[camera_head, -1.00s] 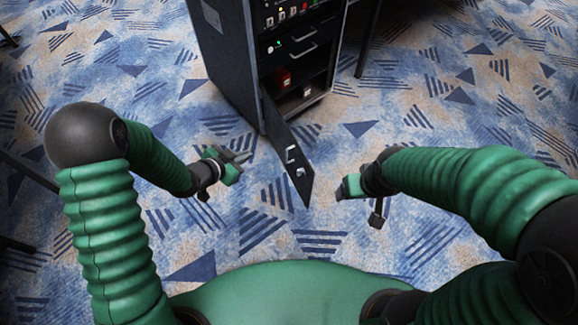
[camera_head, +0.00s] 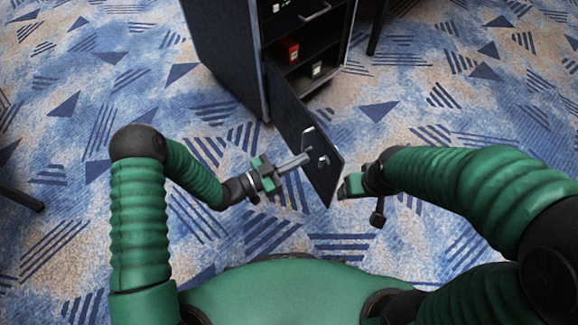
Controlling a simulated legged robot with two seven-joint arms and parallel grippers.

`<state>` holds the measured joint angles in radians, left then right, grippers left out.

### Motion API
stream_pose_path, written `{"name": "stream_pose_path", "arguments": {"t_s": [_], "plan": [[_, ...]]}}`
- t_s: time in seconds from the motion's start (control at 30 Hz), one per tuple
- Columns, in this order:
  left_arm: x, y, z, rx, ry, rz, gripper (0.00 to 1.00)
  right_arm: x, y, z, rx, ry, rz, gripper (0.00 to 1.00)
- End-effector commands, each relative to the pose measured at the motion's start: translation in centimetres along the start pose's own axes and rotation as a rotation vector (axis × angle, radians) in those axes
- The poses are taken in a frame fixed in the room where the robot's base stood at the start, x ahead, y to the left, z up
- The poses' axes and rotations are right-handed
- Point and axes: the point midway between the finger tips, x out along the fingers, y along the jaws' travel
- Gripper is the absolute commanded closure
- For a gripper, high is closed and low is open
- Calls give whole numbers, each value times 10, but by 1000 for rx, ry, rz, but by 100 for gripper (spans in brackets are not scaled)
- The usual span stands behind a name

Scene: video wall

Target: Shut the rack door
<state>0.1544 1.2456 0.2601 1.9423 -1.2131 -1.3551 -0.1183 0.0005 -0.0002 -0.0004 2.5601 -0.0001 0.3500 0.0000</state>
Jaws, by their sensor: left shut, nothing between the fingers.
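The rack (camera_head: 226,60) is a dark cabinet at the top middle of the head view. Its dark door (camera_head: 300,130) is hinged at the rack's left front edge and stands open, swung out toward me. Light metal fittings show on the door's face. My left gripper (camera_head: 304,160) is shut and empty, its fingertips at the door's left side near the free end; I cannot tell whether they touch it. My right gripper (camera_head: 345,187) is just right of the door's free end, apart from it; its fingers are not clear.
Inside the rack are a red item (camera_head: 291,51) and a white-fronted item (camera_head: 316,69) on shelves, with a drawer handle (camera_head: 315,12) above. A dark table leg (camera_head: 378,28) stands right of the rack. Patterned blue carpet (camera_head: 460,120) is open to the right.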

Motion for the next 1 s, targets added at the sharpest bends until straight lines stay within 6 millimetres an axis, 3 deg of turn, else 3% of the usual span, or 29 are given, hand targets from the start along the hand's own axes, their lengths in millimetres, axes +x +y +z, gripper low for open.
{"name": "stream_pose_path", "arguments": {"t_s": [0.2,0.37,1.0], "plan": [[48,1,5,3,-1,2,100,23,0,5,-1,0,0,24],[70,1,3,3,-3,0,100,31,0,7,-1,0,0,24],[86,-1,1,1,-3,-16,100,34,0,8,-1,0,0,24]]}}
